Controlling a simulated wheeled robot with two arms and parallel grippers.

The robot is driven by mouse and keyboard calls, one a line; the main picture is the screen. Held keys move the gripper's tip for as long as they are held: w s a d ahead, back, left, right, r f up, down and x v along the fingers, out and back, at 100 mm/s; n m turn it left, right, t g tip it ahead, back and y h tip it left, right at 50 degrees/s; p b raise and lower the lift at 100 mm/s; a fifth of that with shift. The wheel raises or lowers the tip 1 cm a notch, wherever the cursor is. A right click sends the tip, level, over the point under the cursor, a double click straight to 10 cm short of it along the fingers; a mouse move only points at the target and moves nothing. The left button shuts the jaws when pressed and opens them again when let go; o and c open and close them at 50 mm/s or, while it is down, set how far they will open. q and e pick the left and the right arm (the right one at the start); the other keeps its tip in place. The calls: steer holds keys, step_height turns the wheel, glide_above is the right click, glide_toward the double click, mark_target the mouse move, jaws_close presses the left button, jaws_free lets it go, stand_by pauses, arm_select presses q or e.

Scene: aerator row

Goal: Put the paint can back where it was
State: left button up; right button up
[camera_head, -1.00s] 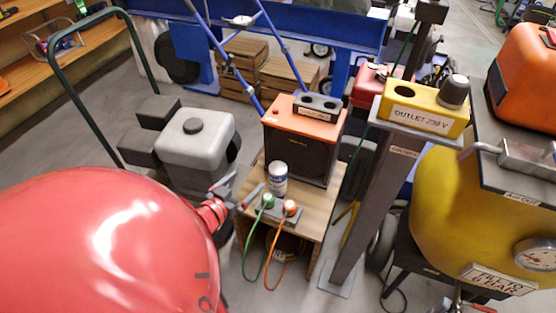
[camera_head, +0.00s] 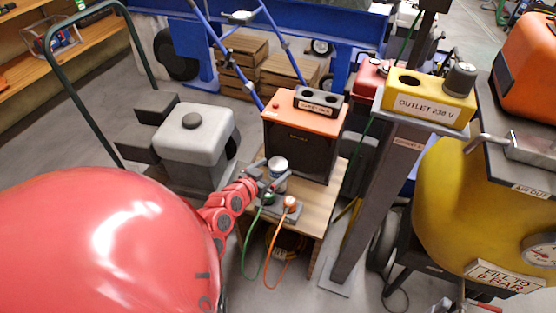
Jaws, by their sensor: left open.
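The paint can (camera_head: 278,165) is a small white and blue can with a grey lid. It stands upright on the wooden stand (camera_head: 318,205), in front of the black and orange box. My left gripper (camera_head: 272,178), on its red segmented arm, has come in from the left at the can. Its grey fingers are open and reach to the can's sides, partly hiding its lower body. I cannot tell whether they touch it. My right gripper does not show clearly in this view.
A socket strip with a green and an orange plug (camera_head: 290,202) lies just in front of the can. The orange-topped box (camera_head: 300,140) stands close behind. A grey post with a yellow outlet box (camera_head: 428,97) rises at right. A large red rounded body fills the lower left.

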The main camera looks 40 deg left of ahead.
mark_target(283, 163)
arm_select(q)
steer(key=x, duration=0.5)
steer(key=shift+w+d+r+b, duration=0.2)
steer(key=shift+d+b, duration=0.05)
steer(key=shift+b, duration=0.15)
jaws_close()
